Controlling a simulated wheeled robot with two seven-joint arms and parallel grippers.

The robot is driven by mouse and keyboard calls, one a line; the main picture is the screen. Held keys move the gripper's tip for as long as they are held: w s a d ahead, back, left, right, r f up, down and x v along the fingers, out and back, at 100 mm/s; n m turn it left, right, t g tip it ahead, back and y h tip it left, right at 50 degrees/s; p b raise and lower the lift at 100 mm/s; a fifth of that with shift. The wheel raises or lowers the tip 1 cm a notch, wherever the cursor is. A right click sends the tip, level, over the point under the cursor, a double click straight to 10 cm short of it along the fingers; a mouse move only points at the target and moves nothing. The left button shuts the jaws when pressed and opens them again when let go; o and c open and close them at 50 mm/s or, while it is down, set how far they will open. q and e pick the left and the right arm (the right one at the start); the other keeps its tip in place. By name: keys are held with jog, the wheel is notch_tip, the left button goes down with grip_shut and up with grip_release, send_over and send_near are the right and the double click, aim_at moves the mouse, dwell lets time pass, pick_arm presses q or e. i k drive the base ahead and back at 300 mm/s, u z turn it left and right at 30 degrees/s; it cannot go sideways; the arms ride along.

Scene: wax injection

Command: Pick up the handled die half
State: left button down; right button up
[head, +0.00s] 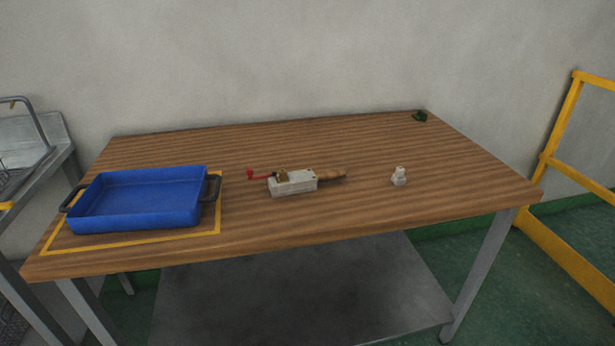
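In the head view a pale grey block-shaped die (293,184) lies near the middle of the wooden table. A brown wooden handle (331,174) points right from it. A small brass-coloured part (282,175) sits on its top left, and a red-tipped lever (258,175) reaches out to the left. Whether the die is one half or two closed halves is too small to tell. Neither of my grippers is in view, and nothing touches the die.
A blue tray (140,224) with dark handles stands inside a yellow outline at the table's left. A small white figure-like piece (399,177) stands right of the die. A small dark green object (420,116) lies at the back right corner. The table (270,145) is clear behind the die.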

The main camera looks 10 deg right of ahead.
aim_at(302, 181)
jog(key=z, duration=0.55)
jog(key=i, duration=0.75)
jog(key=z, duration=0.25)
